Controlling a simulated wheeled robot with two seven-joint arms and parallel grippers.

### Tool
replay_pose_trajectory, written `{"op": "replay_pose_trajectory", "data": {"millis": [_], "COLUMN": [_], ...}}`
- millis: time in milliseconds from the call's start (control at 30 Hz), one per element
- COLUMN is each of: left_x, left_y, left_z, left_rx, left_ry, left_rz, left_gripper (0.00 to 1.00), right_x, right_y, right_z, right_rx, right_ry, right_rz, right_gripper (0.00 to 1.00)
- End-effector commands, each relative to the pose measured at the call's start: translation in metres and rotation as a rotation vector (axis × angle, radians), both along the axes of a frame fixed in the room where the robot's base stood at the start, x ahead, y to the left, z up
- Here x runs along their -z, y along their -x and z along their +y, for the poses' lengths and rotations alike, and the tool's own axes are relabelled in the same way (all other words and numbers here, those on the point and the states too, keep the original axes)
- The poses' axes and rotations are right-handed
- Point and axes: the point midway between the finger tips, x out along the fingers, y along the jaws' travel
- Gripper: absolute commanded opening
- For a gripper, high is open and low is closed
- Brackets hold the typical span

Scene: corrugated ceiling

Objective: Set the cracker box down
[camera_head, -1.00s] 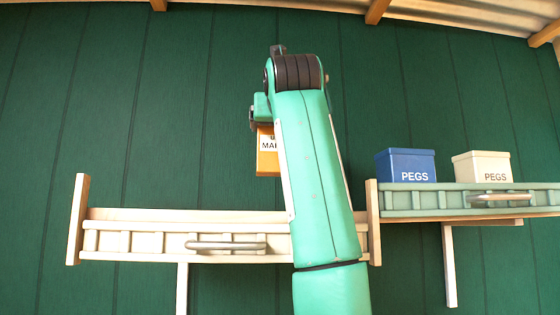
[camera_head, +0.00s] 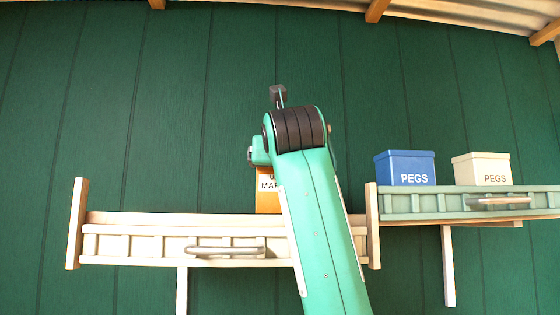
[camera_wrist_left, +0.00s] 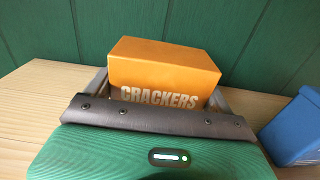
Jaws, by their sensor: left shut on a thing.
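The orange cracker box (camera_head: 267,203) is low over the left wooden shelf (camera_head: 130,218), its lower part meeting the line of the front rail. In the left wrist view the box (camera_wrist_left: 165,65) shows the word CRACKERS and looks upright. My left gripper (camera_wrist_left: 162,90) is shut on it, a finger on each side. In the head view my teal arm hides the box's right side and the fingertips. I cannot tell whether its base touches the shelf board. My right gripper is not in view.
The left shelf has a raised end post (camera_head: 75,222) and a metal handle (camera_head: 225,251). A green shelf (camera_head: 440,200) at right holds a blue PEGS box (camera_head: 406,168) and a cream PEGS box (camera_head: 482,169). The left shelf's visible left part looks clear.

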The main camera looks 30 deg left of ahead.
Motion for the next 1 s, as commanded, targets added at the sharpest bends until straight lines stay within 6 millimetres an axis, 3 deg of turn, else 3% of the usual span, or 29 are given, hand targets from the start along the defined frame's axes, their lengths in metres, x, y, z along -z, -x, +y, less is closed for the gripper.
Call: {"op": "replay_pose_trajectory", "data": {"millis": [167, 200, 267, 600, 1000], "left_x": [0.005, 0.004, 0.003, -0.004, 0.004], "left_y": [0.000, 0.000, 0.000, 0.000, 0.069], "left_z": [0.000, 0.000, 0.000, 0.000, -0.042], "left_rx": [0.000, 0.000, 0.000, 0.000, 0.001], "left_ry": [-0.001, 0.000, 0.000, 0.000, -0.001], "left_rz": [-0.002, 0.000, 0.000, 0.000, -0.004], "left_gripper": [0.50, 0.90, 1.00, 1.00, 1.00], "right_x": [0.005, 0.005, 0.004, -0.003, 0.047], "right_y": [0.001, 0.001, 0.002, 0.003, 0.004], "right_z": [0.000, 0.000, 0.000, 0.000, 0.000], "right_rx": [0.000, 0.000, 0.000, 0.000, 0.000], "right_ry": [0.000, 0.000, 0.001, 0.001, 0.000], "right_rz": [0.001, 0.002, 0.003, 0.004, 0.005], "right_gripper": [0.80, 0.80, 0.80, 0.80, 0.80]}}
